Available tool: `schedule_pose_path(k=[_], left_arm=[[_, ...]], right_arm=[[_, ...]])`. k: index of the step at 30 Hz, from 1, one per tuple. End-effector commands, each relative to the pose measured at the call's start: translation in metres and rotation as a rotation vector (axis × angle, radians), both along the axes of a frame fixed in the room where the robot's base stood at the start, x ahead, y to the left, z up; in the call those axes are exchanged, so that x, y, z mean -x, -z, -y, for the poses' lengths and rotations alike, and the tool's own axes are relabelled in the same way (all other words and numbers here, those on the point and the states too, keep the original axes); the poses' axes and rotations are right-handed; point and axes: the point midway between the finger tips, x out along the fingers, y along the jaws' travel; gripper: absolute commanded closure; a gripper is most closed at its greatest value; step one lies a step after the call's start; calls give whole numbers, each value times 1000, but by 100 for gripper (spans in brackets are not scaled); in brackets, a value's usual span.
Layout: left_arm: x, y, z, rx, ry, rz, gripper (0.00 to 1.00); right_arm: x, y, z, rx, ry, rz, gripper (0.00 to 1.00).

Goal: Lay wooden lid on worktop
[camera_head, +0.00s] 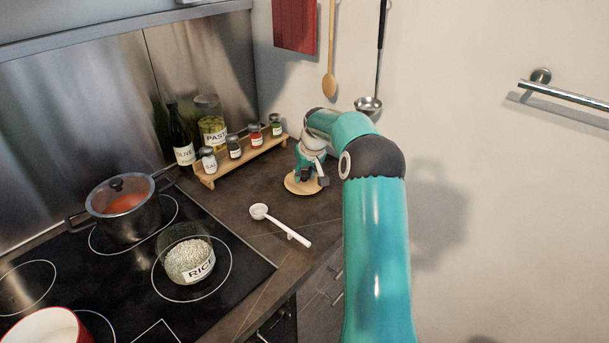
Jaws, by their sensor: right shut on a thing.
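The wooden lid (291,185) is a light round disc at the back right of the dark worktop (240,205). My right gripper (308,183) is over the lid and shut on it, and hides part of its middle and right side. The lid looks flat and at or very close to the worktop; I cannot tell whether it touches. My left gripper is not in view.
A white scoop (281,226) lies on the worktop left of the lid. An open rice jar (189,262) and a lidded pot (125,208) stand on the hob. A wooden rack (240,163) with spice jars is behind. Utensils hang on the wall.

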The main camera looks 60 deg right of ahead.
Motion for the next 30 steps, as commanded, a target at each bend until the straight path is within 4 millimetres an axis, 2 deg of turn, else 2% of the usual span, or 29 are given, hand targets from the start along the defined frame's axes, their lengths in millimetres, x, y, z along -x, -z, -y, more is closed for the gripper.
schedule_pose_path(k=[11, 12, 16, 25, 30], left_arm=[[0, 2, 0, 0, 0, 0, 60], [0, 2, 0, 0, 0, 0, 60], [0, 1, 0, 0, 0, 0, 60], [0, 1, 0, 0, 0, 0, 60], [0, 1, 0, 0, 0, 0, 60]], right_arm=[[0, 6, 0, 1, 0, 1, 100], [0, 7, 0, 1, 0, 1, 66], [0, 6, 0, 0, 0, 0, 44], [0, 5, 0, 0, 0, 0, 42], [2, -4, -1, 3, 0, 2, 42]])
